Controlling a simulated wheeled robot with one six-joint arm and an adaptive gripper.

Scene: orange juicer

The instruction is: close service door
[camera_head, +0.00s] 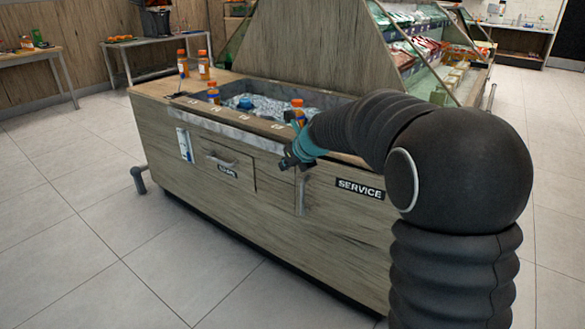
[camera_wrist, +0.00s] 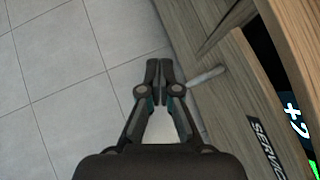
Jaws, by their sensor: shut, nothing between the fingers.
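The service door (camera_head: 335,215) is a wooden panel on the counter front with a black SERVICE label (camera_head: 360,189) and an upright metal bar handle (camera_head: 301,192). In the wrist view the door (camera_wrist: 240,90) fills the right side, its handle (camera_wrist: 208,76) sticking out toward my fingertips. A dark line runs along the door's edge there; how far it stands open I cannot tell. My gripper (camera_head: 287,162) is in front of the counter, near the handle's top. In the wrist view my gripper (camera_wrist: 159,66) is shut and empty, just left of the handle; contact is unclear.
A drawer (camera_head: 220,160) with a handle is left of the door. Orange bottles (camera_head: 298,105) stand in and around the ice well (camera_head: 260,103) on top. A grey pipe (camera_head: 139,180) juts out at the counter's left end. Tiled floor (camera_head: 110,250) in front is clear.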

